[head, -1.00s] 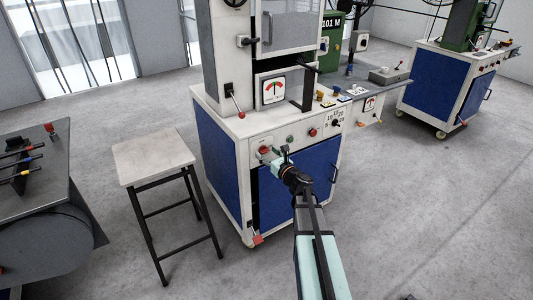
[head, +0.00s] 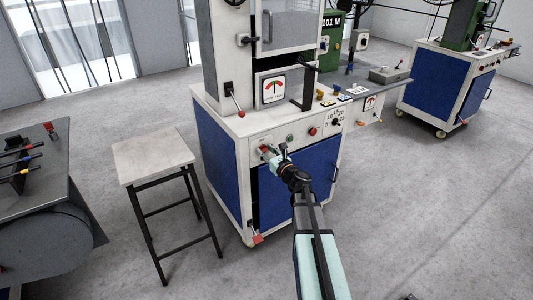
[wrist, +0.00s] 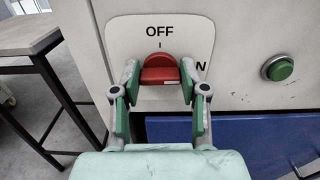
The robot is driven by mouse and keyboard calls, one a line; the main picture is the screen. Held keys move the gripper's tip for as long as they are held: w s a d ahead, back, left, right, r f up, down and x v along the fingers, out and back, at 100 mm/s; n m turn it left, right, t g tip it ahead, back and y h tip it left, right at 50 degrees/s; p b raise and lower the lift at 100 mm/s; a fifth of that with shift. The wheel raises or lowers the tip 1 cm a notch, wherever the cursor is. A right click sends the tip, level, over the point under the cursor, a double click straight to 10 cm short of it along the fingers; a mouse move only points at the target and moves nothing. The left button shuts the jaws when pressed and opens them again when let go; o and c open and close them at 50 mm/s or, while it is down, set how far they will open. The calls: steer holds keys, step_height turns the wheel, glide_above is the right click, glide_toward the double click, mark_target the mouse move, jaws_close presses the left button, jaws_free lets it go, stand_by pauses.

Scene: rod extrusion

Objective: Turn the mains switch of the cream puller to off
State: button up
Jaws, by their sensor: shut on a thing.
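The cream puller (head: 222,90) is a cream cabinet machine with blue panels, in the middle of the head view. Its red mains switch (wrist: 159,73) sits on a white plate marked OFF at the top, with an N showing at the right; the rest of that word is hidden behind a finger. My gripper (wrist: 160,80) has one green-padded finger on each side of the red switch and is shut on it. In the head view my gripper (head: 268,153) reaches the front panel at the switch. The switch's exact pointing direction is hard to tell.
A green button (wrist: 279,68) is right of the switch plate. A blue door (head: 300,185) lies below the panel. A stool (head: 155,157) stands left of the machine, and a grey machine (head: 40,200) is at far left. Open floor (head: 420,200) is at right.

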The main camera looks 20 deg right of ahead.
steer(key=shift+f+b, duration=0.15)
steer(key=shift+b, duration=0.15)
steer(key=shift+a+f+n+b, duration=0.1)
steer(key=shift+a+n+b, duration=0.05)
steer(key=shift+n+b, duration=9.6)
steer(key=shift+m+b, duration=0.85)
steer(key=shift+b, duration=0.15)
steer(key=o, duration=1.1)
steer(key=shift+o, duration=0.2)
steer(key=s+d, duration=0.1)
steer(key=s, duration=1.1)
steer(key=shift+d, duration=0.2)
